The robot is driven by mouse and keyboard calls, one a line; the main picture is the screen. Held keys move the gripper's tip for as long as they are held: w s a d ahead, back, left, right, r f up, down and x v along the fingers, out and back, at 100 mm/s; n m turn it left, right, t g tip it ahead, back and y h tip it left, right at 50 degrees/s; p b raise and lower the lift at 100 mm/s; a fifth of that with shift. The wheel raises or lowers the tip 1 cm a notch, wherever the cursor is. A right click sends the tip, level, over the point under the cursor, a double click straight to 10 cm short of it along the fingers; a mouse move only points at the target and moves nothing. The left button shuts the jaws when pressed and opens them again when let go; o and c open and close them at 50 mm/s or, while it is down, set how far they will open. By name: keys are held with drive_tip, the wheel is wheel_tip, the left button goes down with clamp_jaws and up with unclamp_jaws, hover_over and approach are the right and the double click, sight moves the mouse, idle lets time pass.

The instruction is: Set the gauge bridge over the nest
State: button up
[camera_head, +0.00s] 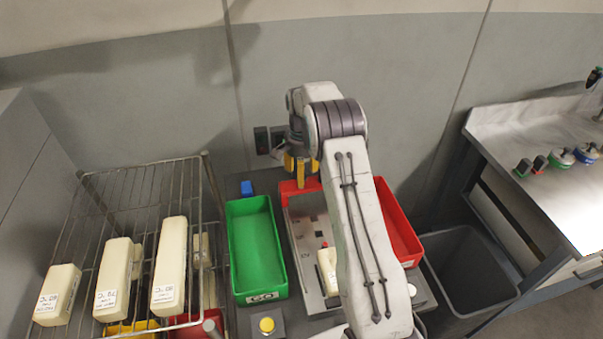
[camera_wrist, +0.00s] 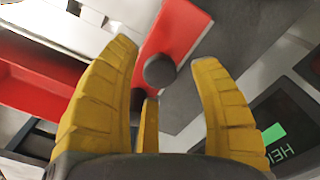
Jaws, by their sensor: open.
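My gripper (camera_head: 300,172) has yellow fingers pointing down over the back of the grey metal plate (camera_head: 302,240). In the wrist view my gripper (camera_wrist: 170,75) is open, its fingers spread around a red bar with a dark round knob (camera_wrist: 160,70). I take this bar to be the gauge bridge; contact with the fingers cannot be told. In the head view a red part (camera_head: 290,188) shows under the fingers, at the plate's back edge. The nest is not clearly visible; my arm covers much of the plate. A cream block with a red top (camera_head: 327,268) is at the plate's front.
A green bin (camera_head: 257,245) marked GO stands left of the plate, a red bin (camera_head: 396,222) right of it. A wire rack (camera_head: 140,190) with several labelled cream blocks is at left. A dark display (camera_wrist: 285,120) is beside the fingers. A grey bin (camera_head: 465,270) stands right.

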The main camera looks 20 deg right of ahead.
drive_tip(key=shift+f, duration=0.6)
drive_tip(key=shift+c, duration=0.4)
clamp_jaws()
